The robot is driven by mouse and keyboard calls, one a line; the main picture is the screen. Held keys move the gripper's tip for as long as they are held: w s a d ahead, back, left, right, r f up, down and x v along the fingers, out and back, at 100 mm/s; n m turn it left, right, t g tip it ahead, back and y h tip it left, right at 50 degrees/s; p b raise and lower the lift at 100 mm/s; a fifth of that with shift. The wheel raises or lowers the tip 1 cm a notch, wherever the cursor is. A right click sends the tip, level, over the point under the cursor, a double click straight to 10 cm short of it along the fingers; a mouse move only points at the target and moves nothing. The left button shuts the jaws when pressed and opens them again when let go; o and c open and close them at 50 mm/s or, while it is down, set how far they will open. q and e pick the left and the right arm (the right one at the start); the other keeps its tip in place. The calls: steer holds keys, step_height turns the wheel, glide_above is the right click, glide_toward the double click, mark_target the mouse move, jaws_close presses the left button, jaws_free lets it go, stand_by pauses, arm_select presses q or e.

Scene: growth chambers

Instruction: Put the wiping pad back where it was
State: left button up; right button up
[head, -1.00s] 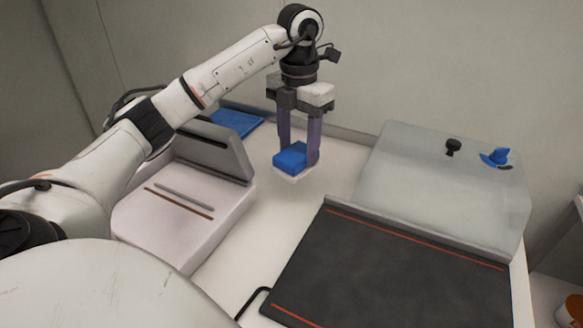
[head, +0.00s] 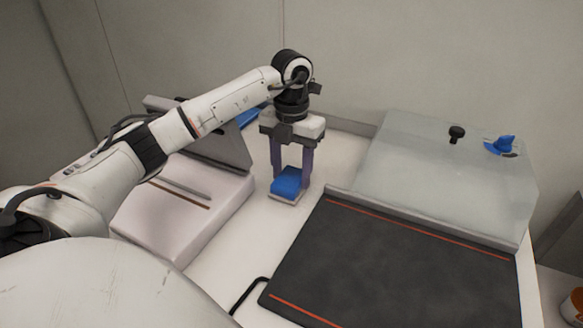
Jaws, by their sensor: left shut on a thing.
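The wiping pad (head: 287,182) is a small block with a blue top and a pale underside. My left gripper (head: 291,176) points straight down with its two purple fingers shut on the pad's blue part. The pad is low over the white bench top, between the pale device on the left and the black mat on the right. I cannot tell whether its underside touches the bench. My right gripper is not in view.
A pale device with a raised grey lid (head: 214,150) stands at left. A blue flat item (head: 249,117) lies behind, partly hidden by my arm. At right are a black mat (head: 400,262) with red lines and a clear panel (head: 430,170) with a black knob (head: 457,133) and blue piece (head: 501,145).

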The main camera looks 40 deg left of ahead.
mark_target(292, 176)
arm_select(q)
steer(key=shift+f, duration=0.15)
steer(key=o, duration=1.1)
step_height(292, 176, up, 12)
steer(key=p, duration=0.2)
steer(key=shift+r+p, duration=0.25)
steer(key=shift+p, duration=0.15)
